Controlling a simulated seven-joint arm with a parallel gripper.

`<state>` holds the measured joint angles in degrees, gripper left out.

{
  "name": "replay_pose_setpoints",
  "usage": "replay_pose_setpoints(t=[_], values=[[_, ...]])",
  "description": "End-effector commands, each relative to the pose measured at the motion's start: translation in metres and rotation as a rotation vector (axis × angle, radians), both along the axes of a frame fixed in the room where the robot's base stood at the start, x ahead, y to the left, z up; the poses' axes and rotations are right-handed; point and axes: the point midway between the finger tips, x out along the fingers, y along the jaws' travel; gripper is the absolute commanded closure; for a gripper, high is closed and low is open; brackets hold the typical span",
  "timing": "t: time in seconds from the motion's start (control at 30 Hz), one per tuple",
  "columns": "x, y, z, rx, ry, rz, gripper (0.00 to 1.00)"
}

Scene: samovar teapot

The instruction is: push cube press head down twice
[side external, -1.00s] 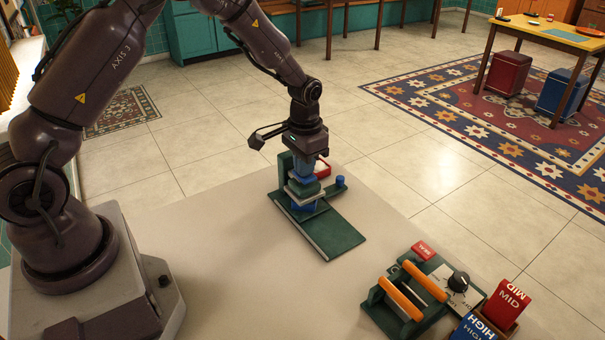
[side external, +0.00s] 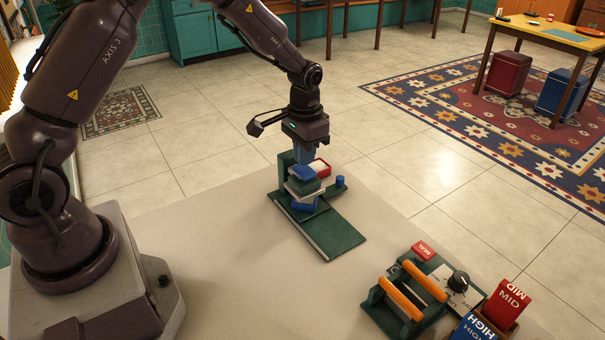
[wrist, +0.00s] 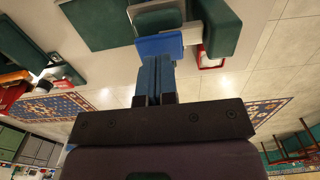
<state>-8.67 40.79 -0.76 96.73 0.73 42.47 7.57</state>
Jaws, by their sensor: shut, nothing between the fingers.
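The cube press (side external: 334,238) stands on the table, with a green base plate and a green upright (side external: 284,172). Its press head (side external: 303,172) has a blue top over green and pale layers, above a blue block (side external: 305,204) at the base. The blue top also shows in the wrist view (wrist: 160,45). My gripper (side external: 304,158) is shut and empty, pointing down just over the blue top. In the wrist view its fingertips (wrist: 157,60) are together and overlap the edge of the blue top. I cannot tell whether they touch it.
A red tray with white contents (side external: 321,169) stands behind the press, near a blue knob (side external: 340,183). A green device with orange bars (side external: 405,295) and red and blue MID and HIGH blocks (side external: 505,305) stand at the front right. The table left of the press is clear.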

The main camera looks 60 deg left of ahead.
Motion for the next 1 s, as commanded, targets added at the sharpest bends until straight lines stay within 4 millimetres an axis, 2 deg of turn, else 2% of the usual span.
replay_pose_setpoints(t=[0.27,1.0], values=[[0.0,0.0,-0.002,0.0,0.001,0.0,1.0],[0.0,0.0,-0.028,0.0,0.0,0.0,1.0]])
